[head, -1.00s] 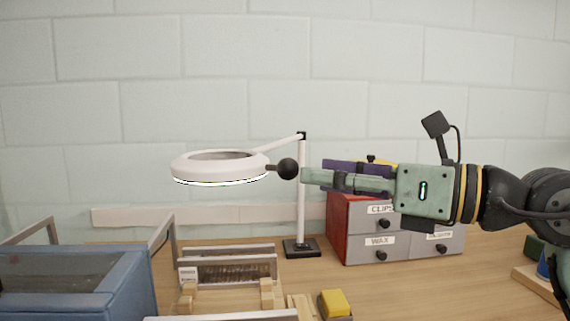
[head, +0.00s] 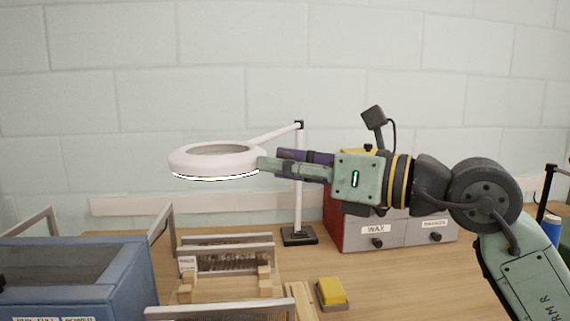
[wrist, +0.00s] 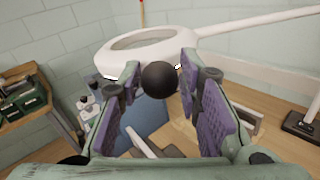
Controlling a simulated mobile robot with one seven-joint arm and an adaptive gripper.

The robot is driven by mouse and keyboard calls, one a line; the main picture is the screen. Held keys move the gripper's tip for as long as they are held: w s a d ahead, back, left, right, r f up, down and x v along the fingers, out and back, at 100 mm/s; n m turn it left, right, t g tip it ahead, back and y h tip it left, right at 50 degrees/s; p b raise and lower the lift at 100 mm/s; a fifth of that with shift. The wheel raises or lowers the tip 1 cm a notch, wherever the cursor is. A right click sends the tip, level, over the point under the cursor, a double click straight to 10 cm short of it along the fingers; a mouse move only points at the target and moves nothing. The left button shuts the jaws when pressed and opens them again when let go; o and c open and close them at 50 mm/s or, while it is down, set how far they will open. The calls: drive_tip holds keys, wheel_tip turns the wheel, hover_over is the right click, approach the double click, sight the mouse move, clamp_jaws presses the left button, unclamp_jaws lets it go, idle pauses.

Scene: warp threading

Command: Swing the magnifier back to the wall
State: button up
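The magnifier is a white ring lamp (head: 215,160) on a thin arm (head: 275,134) from a white post (head: 299,190) with a black base. The ring stands out over the bench and is also in the wrist view (wrist: 145,48). Its round black knob (wrist: 159,79) sits between my fingertips in the wrist view; in the head view my fingers hide it. My gripper (head: 268,162) is at the ring's right edge. Its purple-padded fingers are apart around the knob, with a visible gap on the left; contact on the right is unclear.
Drawers labelled WAX (head: 376,230) stand right of the post, under my wrist. The pale block wall (head: 200,80) is behind.

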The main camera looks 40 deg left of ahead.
clamp_jaws()
idle(0.3)
drive_tip(key=shift+a, duration=0.1)
